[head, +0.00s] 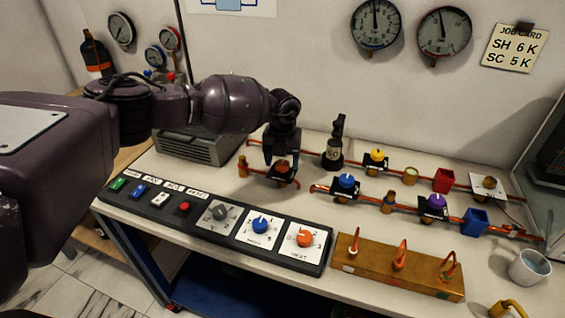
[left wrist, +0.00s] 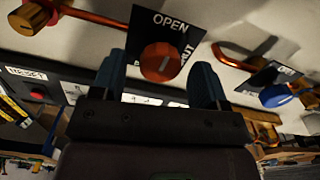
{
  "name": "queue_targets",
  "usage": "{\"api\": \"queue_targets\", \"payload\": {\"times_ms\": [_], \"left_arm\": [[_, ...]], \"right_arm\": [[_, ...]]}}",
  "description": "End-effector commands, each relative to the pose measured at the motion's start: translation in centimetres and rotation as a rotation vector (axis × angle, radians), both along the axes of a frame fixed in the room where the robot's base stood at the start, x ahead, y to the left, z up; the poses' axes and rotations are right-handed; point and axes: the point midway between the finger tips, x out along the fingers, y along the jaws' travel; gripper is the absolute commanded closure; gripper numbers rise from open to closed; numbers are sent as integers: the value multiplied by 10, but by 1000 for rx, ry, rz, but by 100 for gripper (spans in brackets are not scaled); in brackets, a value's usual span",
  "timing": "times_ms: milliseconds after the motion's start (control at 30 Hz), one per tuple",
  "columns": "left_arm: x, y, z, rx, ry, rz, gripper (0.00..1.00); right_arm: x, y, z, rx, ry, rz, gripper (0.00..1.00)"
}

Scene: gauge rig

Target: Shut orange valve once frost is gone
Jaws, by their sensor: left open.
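The orange valve (head: 282,167) is a round knob on a black plate on a copper pipe, left of centre on the bench. In the left wrist view the knob (left wrist: 161,62) shows close up, with the words OPEN and, partly hidden, SHUT on its plate. My left gripper (head: 280,157) is over the valve. Its two blue fingers (left wrist: 158,68) are open, one on each side of the knob, with gaps visible. The pipe near the valve (left wrist: 95,17) looks bare copper; I make out no white frost on it. My right gripper is not in view.
Blue (head: 346,182), purple (head: 437,202) and yellow (head: 377,154) valves stand to the right. A control panel (head: 215,222) with buttons and dials, including another orange knob (head: 305,238), lies in front. Two large gauges (head: 376,25) and a job card (head: 515,47) hang behind.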

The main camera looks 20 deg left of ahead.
Motion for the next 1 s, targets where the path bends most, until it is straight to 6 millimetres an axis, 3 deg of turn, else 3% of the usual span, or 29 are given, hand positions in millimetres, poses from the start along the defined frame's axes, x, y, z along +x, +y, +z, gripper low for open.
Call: {"api": "queue_targets", "payload": {"times_ms": [433,767,1000], "left_arm": [[0,0,-10,-1,-1,0,32],[0,0,-9,-1,-1,0,81],[0,0,-9,-1,-1,-19,82]], "right_arm": [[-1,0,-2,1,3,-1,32],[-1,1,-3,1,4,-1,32],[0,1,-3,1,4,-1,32]]}}
